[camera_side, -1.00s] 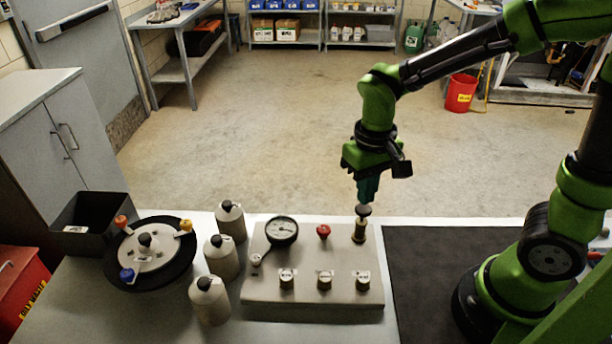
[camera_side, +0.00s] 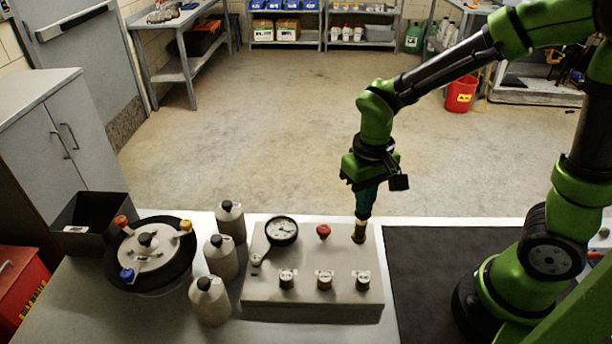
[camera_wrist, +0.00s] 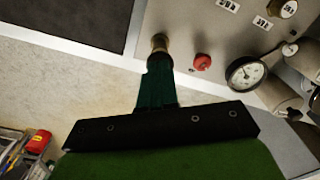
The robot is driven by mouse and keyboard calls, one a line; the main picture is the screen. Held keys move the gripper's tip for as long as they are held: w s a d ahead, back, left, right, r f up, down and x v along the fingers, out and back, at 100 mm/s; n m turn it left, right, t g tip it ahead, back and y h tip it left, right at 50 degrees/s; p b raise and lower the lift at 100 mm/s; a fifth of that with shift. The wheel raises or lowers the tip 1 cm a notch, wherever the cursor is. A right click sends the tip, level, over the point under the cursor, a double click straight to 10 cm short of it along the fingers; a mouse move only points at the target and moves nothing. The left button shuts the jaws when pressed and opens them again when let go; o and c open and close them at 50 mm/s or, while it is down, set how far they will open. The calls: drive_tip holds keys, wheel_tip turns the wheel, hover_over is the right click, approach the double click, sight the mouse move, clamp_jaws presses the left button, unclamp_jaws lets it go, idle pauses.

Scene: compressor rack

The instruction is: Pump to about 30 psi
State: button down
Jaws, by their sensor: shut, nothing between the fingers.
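The grey panel (camera_side: 312,262) lies on the bench and carries the pump, a gauge and knobs. The brass pump (camera_side: 359,233) is at its back right corner; it also shows in the wrist view (camera_wrist: 159,41). My gripper (camera_side: 363,214) is shut and points down onto the pump top, with its tips at the plunger; the plunger knob is hidden behind them. The fingers also show in the wrist view (camera_wrist: 160,58). The round gauge (camera_side: 282,231) has a white face and black rim, also in the wrist view (camera_wrist: 245,73); its reading is too small to tell.
A red knob (camera_side: 323,231) stands just left of the pump. Several labelled brass knobs (camera_side: 325,280) line the panel's front. Grey bottles (camera_side: 221,257) and a round black-rimmed device (camera_side: 150,252) stand to the left.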

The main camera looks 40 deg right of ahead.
drive_tip(key=shift+f, duration=0.25)
drive_tip(key=shift+r, duration=1.5)
drive_tip(key=shift+r, duration=2.5)
drive_tip(key=shift+w, duration=0.1)
drive_tip(key=s+d+r+m+t+y, duration=0.1)
drive_tip(key=s+d+r+t+y, duration=0.1)
drive_tip(key=s+r+t, duration=0.3)
drive_tip(key=shift+s+d+r+t, duration=0.25)
drive_tip(key=shift+s+r+t, duration=0.15)
drive_tip(key=shift+r+t, duration=0.55)
drive_tip(key=shift+f, duration=0.15)
